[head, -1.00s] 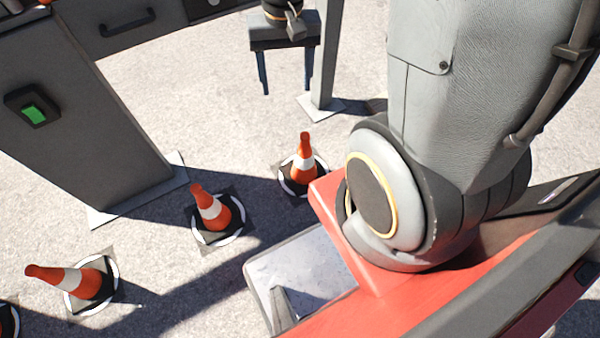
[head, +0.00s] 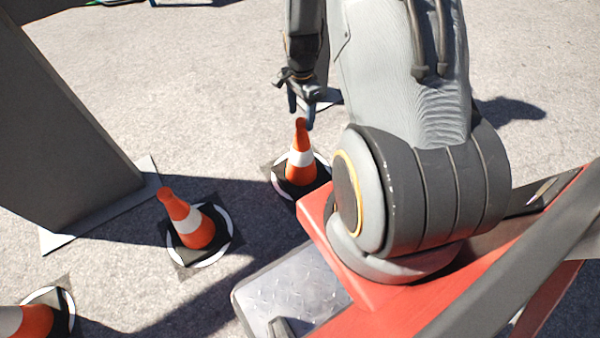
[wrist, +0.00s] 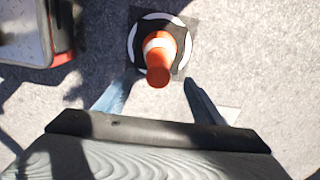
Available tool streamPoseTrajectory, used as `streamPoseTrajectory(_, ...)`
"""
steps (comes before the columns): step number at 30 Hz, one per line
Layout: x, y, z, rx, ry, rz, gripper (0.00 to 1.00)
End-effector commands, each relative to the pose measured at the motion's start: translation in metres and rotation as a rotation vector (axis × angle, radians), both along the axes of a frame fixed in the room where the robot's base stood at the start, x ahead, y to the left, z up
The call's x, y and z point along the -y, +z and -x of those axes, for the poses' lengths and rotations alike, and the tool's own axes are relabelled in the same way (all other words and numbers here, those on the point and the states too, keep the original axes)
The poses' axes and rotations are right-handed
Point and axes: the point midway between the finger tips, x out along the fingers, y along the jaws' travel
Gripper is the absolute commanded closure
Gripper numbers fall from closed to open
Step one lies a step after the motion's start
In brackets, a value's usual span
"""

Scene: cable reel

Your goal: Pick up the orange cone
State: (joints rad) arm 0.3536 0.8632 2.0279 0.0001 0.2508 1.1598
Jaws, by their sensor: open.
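An orange cone (head: 301,163) with a white band stands upright on a black square base inside a white ring, just left of my red chassis in the head view. My gripper (head: 301,112) is open right above its tip, fingers pointing down. In the wrist view the same cone (wrist: 159,60) shows from above, its tip just beyond and between the two fingers (wrist: 158,92). Nothing is between the fingertips that I can make out as held. A second orange cone (head: 190,222) stands to the left, and a third (head: 32,322) is cut off at the lower left.
A large grey panel or post (head: 60,120) with a flat foot plate (head: 100,210) stands at the left. Open pavement (head: 210,80) lies behind the cones.

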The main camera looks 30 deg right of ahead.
Motion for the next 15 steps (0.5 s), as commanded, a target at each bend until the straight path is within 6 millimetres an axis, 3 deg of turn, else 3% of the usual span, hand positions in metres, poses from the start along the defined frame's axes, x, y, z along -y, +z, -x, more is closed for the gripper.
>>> streamPoseTrajectory(15, 0.002, -0.049, 0.0, -0.001, -0.024, 0.0, 0.38)
